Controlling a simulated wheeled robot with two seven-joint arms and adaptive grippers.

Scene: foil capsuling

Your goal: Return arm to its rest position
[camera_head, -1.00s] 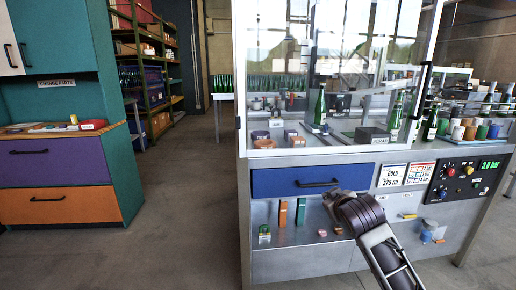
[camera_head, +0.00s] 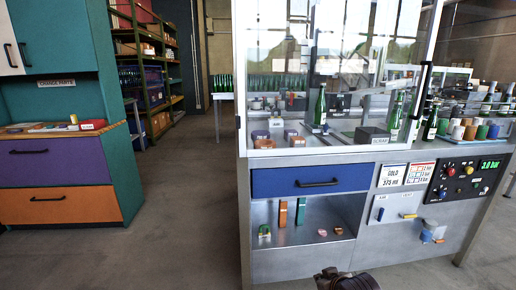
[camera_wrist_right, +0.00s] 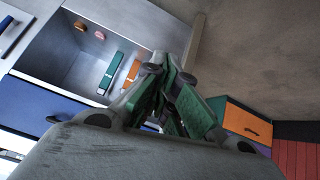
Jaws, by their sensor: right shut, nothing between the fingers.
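My right gripper (camera_wrist_right: 165,98) shows in the right wrist view with its green-padded fingers shut and nothing between them. It hangs in free space in front of the machine cabinet (camera_wrist_right: 30,65) and touches nothing that I can see. In the head view only a dark rounded part of my arm (camera_head: 345,281) shows at the bottom edge, below the cabinet's open shelf. The right gripper's fingers are outside the head view. My left gripper is in neither view.
The machine cabinet has a blue drawer (camera_head: 312,180), shut, above an open shelf (camera_head: 262,238) with orange and green blocks and small pieces. A control panel (camera_head: 466,180) is at its right. A drawer unit (camera_head: 55,165) stands at the left. The floor (camera_head: 185,200) between is clear.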

